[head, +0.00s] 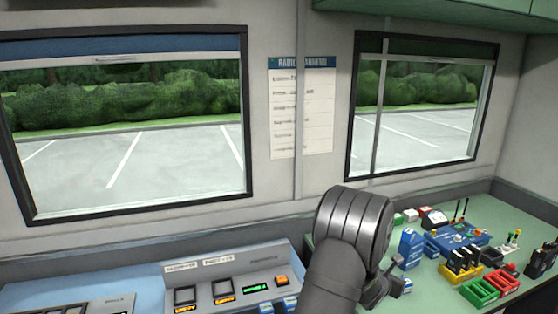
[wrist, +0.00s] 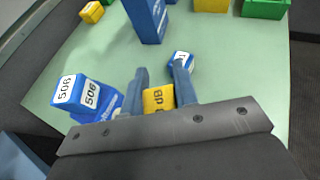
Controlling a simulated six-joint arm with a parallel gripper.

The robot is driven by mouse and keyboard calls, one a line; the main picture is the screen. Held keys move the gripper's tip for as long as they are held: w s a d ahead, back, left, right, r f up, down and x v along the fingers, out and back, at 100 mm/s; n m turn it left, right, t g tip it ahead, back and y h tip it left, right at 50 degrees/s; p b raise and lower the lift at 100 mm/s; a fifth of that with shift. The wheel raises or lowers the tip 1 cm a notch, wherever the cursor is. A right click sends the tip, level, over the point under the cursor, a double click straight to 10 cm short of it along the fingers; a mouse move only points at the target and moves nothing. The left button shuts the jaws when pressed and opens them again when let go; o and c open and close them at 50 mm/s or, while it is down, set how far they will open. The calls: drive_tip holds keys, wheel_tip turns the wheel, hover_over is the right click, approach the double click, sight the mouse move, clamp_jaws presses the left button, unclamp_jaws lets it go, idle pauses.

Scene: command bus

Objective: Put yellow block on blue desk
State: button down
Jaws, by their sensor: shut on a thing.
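The yellow block (wrist: 157,99), with dark lettering on it, sits between the two fingers of my gripper (wrist: 160,80) in the wrist view. My gripper is shut on it, above the green desk (wrist: 215,70). In the head view my gripper (head: 388,285) is at the left part of the green desk, mostly behind my dark arm, and I cannot make out the yellow block there. The blue desk (head: 125,279) is at the lower left of the head view, left of my arm.
A blue block marked 506 (wrist: 75,90) is left of my gripper, and a small blue block (wrist: 182,58) is just beyond. Another yellow block (wrist: 92,12) lies farther off. A grey console (head: 235,272) stands between the blue desk and my arm. Green bins (head: 478,292) are at right.

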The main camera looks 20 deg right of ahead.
drive_tip(key=shift+n+t+y, duration=0.4)
drive_tip(key=shift+n+t, duration=0.3)
drive_tip(key=w+a, duration=0.1)
drive_tip(key=a, duration=0.2)
drive_tip(key=w+a, duration=0.1)
drive_tip(key=a, duration=0.2)
drive_tip(key=w+a+f, duration=0.1)
drive_tip(key=a, duration=0.2)
drive_tip(key=shift+a, duration=0.15)
drive_tip(key=w+a+r+n+t+y, duration=0.2)
drive_tip(key=w+a, duration=0.2)
drive_tip(key=a, duration=0.8)
drive_tip(key=w+a+r+n+t+y, duration=0.15)
drive_tip(key=w+a, duration=0.25)
drive_tip(key=a, duration=0.8)
drive_tip(key=w+a+r+n+t+y, duration=0.15)
drive_tip(key=w+a, duration=0.35)
drive_tip(key=a, duration=0.7)
drive_tip(key=n+y, duration=0.1)
drive_tip(key=n, duration=0.1)
hover_over(149, 312)
drive_tip(key=s+d, duration=0.1)
drive_tip(key=s, duration=0.2)
wheel_tip(149, 312, down, 7)
drive_tip(key=shift+f, duration=2.1)
drive_tip(key=shift+f, duration=0.1)
